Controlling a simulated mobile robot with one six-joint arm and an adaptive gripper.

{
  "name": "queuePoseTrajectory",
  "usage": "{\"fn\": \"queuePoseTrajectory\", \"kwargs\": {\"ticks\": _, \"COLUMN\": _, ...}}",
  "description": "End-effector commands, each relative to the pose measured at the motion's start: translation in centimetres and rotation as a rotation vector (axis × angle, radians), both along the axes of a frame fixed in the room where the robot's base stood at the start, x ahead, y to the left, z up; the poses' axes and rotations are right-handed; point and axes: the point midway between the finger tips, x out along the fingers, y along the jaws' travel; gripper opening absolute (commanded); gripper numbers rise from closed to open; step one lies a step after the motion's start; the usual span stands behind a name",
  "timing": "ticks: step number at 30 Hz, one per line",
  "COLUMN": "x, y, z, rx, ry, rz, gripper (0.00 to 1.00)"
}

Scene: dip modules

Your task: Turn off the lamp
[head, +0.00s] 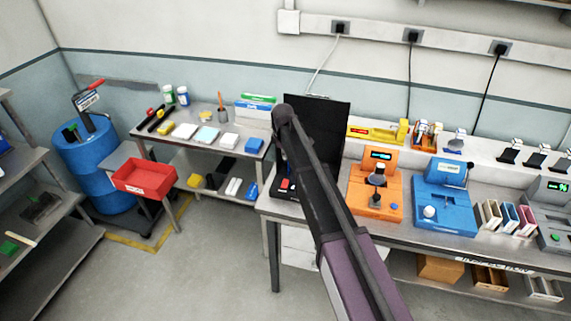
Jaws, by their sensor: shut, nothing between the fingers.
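I cannot clearly make out a lamp in the head view. A black upright panel (330,125) stands at the left end of the right-hand workbench, partly hidden behind my arm. A dark base with a small red part (285,184) sits at its lower left, and its details are too small to tell. My arm reaches up from the bottom of the picture and crosses in front of the panel. I cannot make out my gripper or its fingers.
An orange device (376,192) and a blue device (445,196) stand on the workbench (420,229), right of the panel. A side table (184,150) holds small boxes and bottles. A red bin (144,178) and blue drum (90,160) are at left. The floor between is clear.

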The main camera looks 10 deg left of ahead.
Motion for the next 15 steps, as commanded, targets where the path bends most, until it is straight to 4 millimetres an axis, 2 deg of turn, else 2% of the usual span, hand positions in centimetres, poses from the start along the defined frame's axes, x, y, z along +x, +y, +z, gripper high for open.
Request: {"fn": "queuePoseTrajectory", "kwargs": {"ticks": 15, "x": 0.4, "y": 0.0, "z": -3.7, "rx": 0.000, "ry": 0.000, "rz": -0.001, "gripper": 0.00}}
